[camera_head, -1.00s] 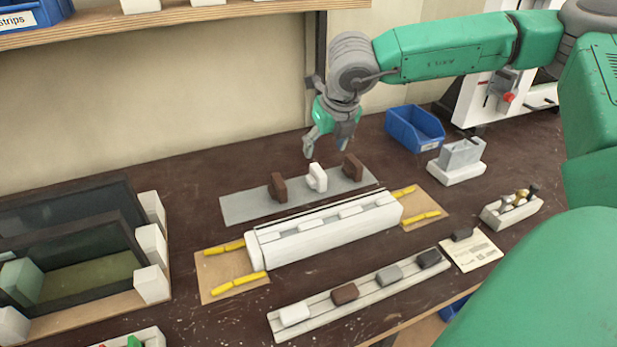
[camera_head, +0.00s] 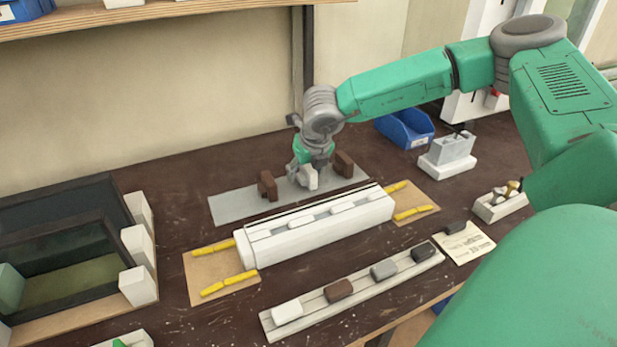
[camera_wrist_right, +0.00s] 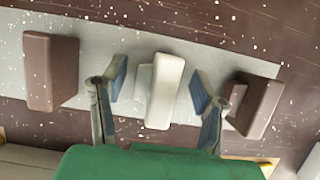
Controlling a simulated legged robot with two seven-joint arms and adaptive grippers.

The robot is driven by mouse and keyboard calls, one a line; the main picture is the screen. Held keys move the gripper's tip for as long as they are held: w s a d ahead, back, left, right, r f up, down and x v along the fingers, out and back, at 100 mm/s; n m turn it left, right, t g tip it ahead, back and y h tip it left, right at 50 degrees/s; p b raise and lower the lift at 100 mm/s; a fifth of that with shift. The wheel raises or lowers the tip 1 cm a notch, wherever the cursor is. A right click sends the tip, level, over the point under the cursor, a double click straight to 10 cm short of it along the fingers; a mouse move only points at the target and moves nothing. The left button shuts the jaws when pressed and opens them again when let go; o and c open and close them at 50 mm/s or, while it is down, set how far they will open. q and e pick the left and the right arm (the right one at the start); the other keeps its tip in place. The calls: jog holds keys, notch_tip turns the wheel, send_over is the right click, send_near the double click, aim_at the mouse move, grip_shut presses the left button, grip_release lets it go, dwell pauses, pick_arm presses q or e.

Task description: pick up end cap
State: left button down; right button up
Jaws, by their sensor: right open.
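Three end caps stand upright in a row on a grey plate (camera_head: 233,207) behind the white profile. The middle one is a white end cap (camera_head: 309,177), flanked by a brown end cap (camera_head: 268,186) on the left and another brown end cap (camera_head: 344,163) on the right. My right gripper (camera_head: 308,174) is lowered over the white end cap. In the right wrist view the gripper (camera_wrist_right: 158,95) is open, with one finger on each side of the white end cap (camera_wrist_right: 164,92) and visible gaps between. Brown end caps (camera_wrist_right: 51,72) (camera_wrist_right: 256,105) lie outside the fingers. My left gripper is not seen.
The long white profile (camera_head: 318,231) lies in front of the plate, with yellow strips (camera_head: 228,284) at its ends. A tray of coloured blocks (camera_head: 352,292) is nearer. A blue bin (camera_head: 405,129) and grey block (camera_head: 447,155) stand right; dark frames (camera_head: 75,250) stand left.

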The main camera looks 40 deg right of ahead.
jog(key=shift+w+a+f, duration=0.15)
jog(key=shift+w+f, duration=0.15)
jog(key=shift+f, duration=0.25)
jog(key=shift+r, duration=0.1)
jog(key=shift+s, duration=0.1)
jog(key=c, duration=1.1)
